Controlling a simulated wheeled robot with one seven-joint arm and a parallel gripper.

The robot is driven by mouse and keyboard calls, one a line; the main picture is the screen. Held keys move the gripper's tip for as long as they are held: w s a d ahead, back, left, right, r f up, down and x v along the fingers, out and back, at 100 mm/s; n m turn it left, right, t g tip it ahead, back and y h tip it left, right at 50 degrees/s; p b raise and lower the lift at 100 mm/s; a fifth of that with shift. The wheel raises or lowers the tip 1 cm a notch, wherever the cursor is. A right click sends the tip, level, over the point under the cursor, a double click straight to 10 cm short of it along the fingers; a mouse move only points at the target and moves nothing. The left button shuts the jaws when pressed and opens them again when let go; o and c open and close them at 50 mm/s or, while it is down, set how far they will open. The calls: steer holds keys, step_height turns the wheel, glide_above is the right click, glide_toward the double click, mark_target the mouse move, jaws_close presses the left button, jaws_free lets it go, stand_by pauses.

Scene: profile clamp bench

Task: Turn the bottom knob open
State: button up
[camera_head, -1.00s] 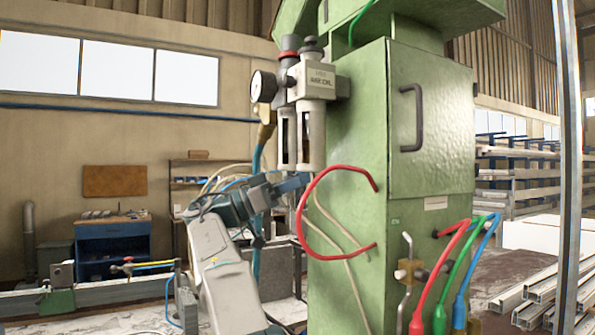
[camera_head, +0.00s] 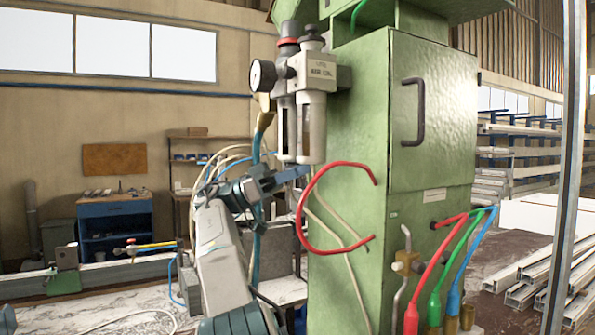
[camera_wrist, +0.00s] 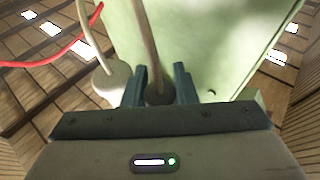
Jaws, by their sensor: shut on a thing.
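The air unit on the green machine has two bowls hanging side by side, a darker left bowl (camera_head: 286,130) and a pale right bowl (camera_head: 312,130). My gripper (camera_head: 296,173) is just under them in the head view. In the wrist view my gripper (camera_wrist: 159,88) has its two fingers on either side of a dark round bottom knob (camera_wrist: 158,95) and is shut on it. A pale round end (camera_wrist: 112,80) is just left of the fingers. The knob is hidden in the head view, and I cannot tell how far it is turned.
A round gauge (camera_head: 262,75) sits left of the bowls. A red hose (camera_head: 302,215) loops close to my gripper, and cream hoses (camera_head: 350,270) hang below. The green cabinet (camera_head: 350,180) stands directly to the right, with a brass valve (camera_head: 403,265) lower down.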

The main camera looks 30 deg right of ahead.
steer(key=o, duration=1)
steer(key=p+v, duration=0.4)
steer(key=v, duration=0.9)
steer(key=shift+w+a, duration=0.2)
steer(key=shift+a, duration=0.05)
steer(key=shift+f, duration=0.15)
